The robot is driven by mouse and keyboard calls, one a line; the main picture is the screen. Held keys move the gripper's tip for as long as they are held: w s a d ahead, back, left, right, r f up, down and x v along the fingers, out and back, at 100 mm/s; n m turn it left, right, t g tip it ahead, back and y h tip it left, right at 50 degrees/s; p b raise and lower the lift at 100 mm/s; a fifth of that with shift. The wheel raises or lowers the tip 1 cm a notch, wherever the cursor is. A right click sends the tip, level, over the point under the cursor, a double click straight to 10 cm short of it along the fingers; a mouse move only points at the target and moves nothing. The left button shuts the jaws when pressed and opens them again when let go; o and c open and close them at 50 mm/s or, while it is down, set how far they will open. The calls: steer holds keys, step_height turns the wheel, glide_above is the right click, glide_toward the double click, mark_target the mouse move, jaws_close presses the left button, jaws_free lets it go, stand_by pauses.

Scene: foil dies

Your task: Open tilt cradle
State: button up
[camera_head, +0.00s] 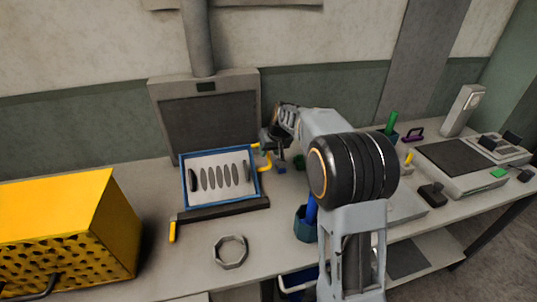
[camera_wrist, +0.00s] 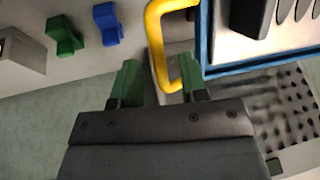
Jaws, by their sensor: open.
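The tilt cradle is a blue-framed tray (camera_head: 222,201) with a pale panel holding several dark oval dies, seen left of centre in the head view. A yellow handle (camera_head: 264,163) sticks out at its right side. In the wrist view the blue frame (camera_wrist: 262,65) is at upper right and the yellow handle (camera_wrist: 152,35) comes down from the top. My gripper (camera_wrist: 160,74) is open, with its green fingertips on either side of the handle's lower end. I cannot tell whether they touch it. In the head view my gripper (camera_head: 271,142) is beside the handle, partly hidden.
A grey hooded panel (camera_head: 210,128) stands behind. A yellow perforated box (camera_head: 65,235) is at left, a metal ring (camera_head: 230,251) in front. Green (camera_wrist: 64,36) and blue (camera_wrist: 107,24) blocks sit nearby.

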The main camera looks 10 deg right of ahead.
steer(key=shift+x, duration=1.5)
jaws_close()
